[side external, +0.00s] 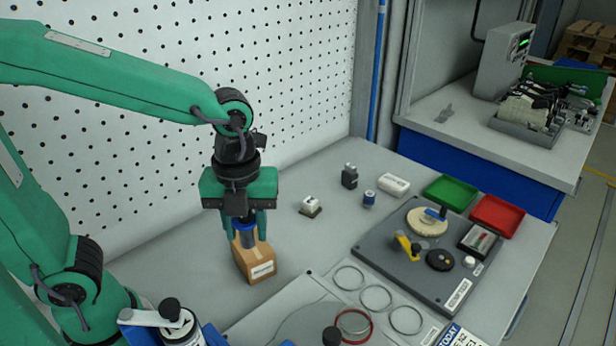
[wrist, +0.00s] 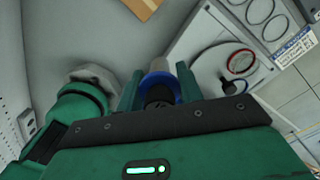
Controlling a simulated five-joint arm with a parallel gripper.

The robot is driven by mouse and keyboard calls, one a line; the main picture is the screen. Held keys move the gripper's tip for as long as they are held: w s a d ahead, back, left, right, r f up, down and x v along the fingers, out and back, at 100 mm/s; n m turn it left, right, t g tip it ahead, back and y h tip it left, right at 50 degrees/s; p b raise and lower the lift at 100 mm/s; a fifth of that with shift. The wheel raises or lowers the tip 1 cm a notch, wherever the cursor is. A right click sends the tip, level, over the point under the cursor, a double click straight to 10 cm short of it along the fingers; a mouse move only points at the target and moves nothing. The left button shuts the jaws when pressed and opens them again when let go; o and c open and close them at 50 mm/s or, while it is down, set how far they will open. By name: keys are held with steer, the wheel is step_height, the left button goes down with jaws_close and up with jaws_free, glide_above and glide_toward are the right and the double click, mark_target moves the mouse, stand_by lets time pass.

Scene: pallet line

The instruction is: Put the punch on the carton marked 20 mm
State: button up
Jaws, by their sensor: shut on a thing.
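The punch, with a blue collar (side external: 246,226) and a grey body below it, is upright between the fingers of my gripper (side external: 247,230). In the wrist view the blue collar of the punch (wrist: 160,77) shows between the green fingers of my gripper (wrist: 158,88). My gripper is shut on it. A brown carton (side external: 262,268) with a white label stands on the bench. The label is too small to read. In the side view the punch overlaps the carton's top; in the wrist view the carton (wrist: 142,7) lies apart from it at the top edge. Contact is not clear.
A small white-topped block (side external: 311,204), a dark block (side external: 349,177), a blue-banded cylinder (side external: 369,199) and a white box (side external: 393,184) stand behind. A grey fixture board (side external: 376,254), a green tray (side external: 450,191) and a red tray (side external: 497,214) lie right. Several rings (side external: 350,267) lie in front.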

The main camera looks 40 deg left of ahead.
steer(key=w+a+f, duration=0.2)
steer(key=a, duration=0.1)
steer(key=w+a+f, duration=0.1)
steer(key=a+f, duration=0.1)
steer(key=w+a+f, duration=0.2)
steer(key=a, duration=0.1)
steer(key=shift+w+a+f, duration=0.1)
steer(key=shift+w+a, duration=0.2)
steer(key=shift+w, duration=0.05)
steer(key=shift+f, duration=2)
steer(key=shift+f, duration=0.1)
steer(key=o, duration=1.1)
step_height(320, 180, up, 12)
